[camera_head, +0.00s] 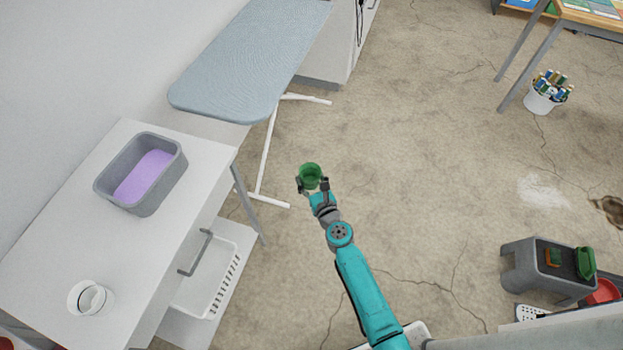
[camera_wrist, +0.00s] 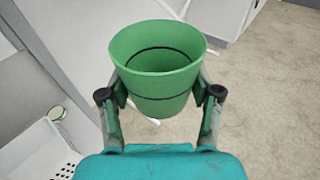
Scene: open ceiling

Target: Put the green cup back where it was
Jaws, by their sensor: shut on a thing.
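The green cup (camera_head: 311,176) is held in my gripper (camera_head: 314,186), in the air over the bare floor, right of the white table in the head view. In the wrist view the green cup (camera_wrist: 158,65) is upright and open at the top, with a dark line around its inside. My gripper (camera_wrist: 160,97) is shut on its sides, one finger on each side. The lower part of the cup is partly hidden by the gripper in the head view.
A white table (camera_head: 60,235) at left bears a grey basin (camera_head: 160,200) with purple contents and a white cup (camera_head: 90,298). A white basket (camera_head: 205,285) sits below. An ironing board (camera_head: 250,60) stands behind. A grey stool (camera_head: 530,270) stands at right. The middle floor is free.

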